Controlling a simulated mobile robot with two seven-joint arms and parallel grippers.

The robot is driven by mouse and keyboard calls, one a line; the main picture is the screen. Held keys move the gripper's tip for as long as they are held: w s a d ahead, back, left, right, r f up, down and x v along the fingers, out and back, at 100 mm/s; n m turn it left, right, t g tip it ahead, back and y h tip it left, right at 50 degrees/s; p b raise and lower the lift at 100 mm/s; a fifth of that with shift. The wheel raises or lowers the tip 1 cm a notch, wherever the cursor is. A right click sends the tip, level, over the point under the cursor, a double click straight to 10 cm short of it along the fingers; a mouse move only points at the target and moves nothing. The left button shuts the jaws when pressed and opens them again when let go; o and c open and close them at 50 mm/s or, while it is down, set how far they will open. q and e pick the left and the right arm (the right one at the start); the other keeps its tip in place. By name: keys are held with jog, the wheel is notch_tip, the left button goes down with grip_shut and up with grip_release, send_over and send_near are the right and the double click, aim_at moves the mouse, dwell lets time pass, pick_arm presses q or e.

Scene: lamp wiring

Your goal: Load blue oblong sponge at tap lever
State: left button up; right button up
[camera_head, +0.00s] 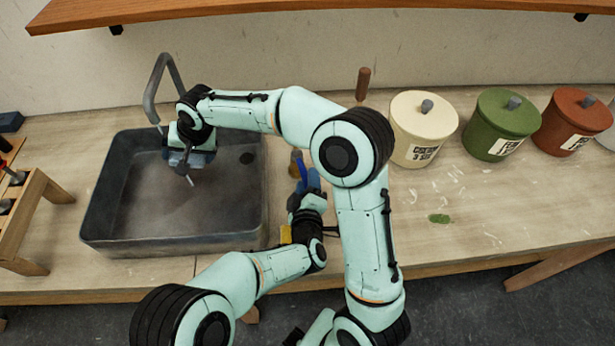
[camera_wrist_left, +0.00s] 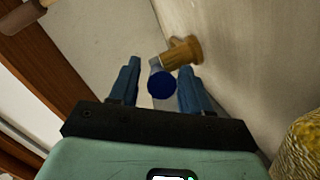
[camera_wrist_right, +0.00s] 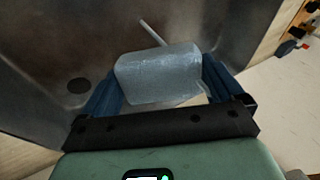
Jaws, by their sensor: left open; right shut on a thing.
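My right gripper (camera_wrist_right: 165,100) is shut on a pale blue-grey block, the blue oblong sponge (camera_wrist_right: 158,75), over the sink. In the head view the sponge (camera_head: 205,159) shows partly beneath the right gripper (camera_head: 186,162). The grey tap (camera_head: 153,88) rises behind the sink, left of that gripper. A thin pale rod (camera_wrist_right: 152,32) shows beyond the sponge; I cannot tell whether it is the tap lever. My left gripper (camera_wrist_left: 156,92) is open near the counter, right of the sink. A blue-ended cylinder (camera_wrist_left: 161,84) shows between its fingers; contact cannot be told.
The dark sink (camera_head: 95,215) lies under my right gripper. A wooden rack (camera_head: 35,215) stands left of it. Cream (camera_head: 420,135), green (camera_head: 500,130) and red (camera_head: 570,125) canisters stand right. A shelf (camera_head: 300,8) hangs above. The front right counter is mostly clear.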

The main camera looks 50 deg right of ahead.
pick_arm(q)
jog(key=shift+x, duration=1)
grip_shut()
jog(key=shift+w+a+m+g+h, duration=0.3)
jog(key=shift+a+m+g+h, duration=0.15)
jog(key=shift+m+g, duration=0.3)
grip_release()
